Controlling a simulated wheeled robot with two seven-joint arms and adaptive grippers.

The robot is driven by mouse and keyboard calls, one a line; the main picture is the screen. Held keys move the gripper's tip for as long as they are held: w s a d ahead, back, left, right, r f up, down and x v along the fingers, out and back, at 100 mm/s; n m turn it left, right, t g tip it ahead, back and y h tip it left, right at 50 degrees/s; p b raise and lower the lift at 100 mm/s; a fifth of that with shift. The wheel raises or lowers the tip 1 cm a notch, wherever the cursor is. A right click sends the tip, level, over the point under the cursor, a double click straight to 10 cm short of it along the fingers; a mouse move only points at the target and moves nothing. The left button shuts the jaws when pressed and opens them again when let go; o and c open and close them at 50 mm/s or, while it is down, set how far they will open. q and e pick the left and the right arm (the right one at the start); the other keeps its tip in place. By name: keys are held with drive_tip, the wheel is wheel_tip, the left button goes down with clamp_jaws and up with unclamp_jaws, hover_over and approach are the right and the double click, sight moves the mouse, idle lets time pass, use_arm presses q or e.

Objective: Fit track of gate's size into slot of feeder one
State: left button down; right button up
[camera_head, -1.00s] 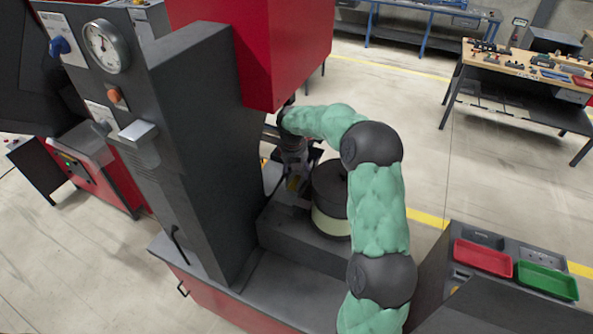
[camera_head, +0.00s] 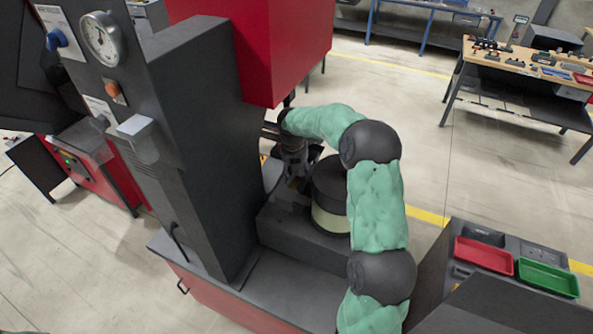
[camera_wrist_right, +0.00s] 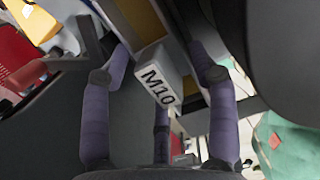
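My right gripper (camera_head: 296,180) reaches down beside the dark round bowl (camera_head: 329,186) of the feeder, under the red housing. In the right wrist view its purple fingers (camera_wrist_right: 158,52) bend inward at the tips on either side of a bar-shaped track. The track's light end plate (camera_wrist_right: 161,84) reads M10. The fingertips appear to lie against the track's sides; the exact contact is partly hidden. The slot cannot be made out, and the gate's size cannot be read. My left gripper is in neither view.
The dark column (camera_head: 205,140) and red overhead housing (camera_head: 275,50) close in on the arm from the left and above. A red tray (camera_head: 484,256) and a green tray (camera_head: 547,278) lie at right. A workbench (camera_head: 530,70) stands far behind.

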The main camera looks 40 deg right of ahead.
sight(294, 176)
drive_tip(key=shift+o, duration=1.2)
wheel_tip(294, 176, up, 12)
drive_tip(key=a, duration=0.1)
drive_tip(key=shift+s+a, duration=0.4)
drive_tip(key=shift+f, duration=0.15)
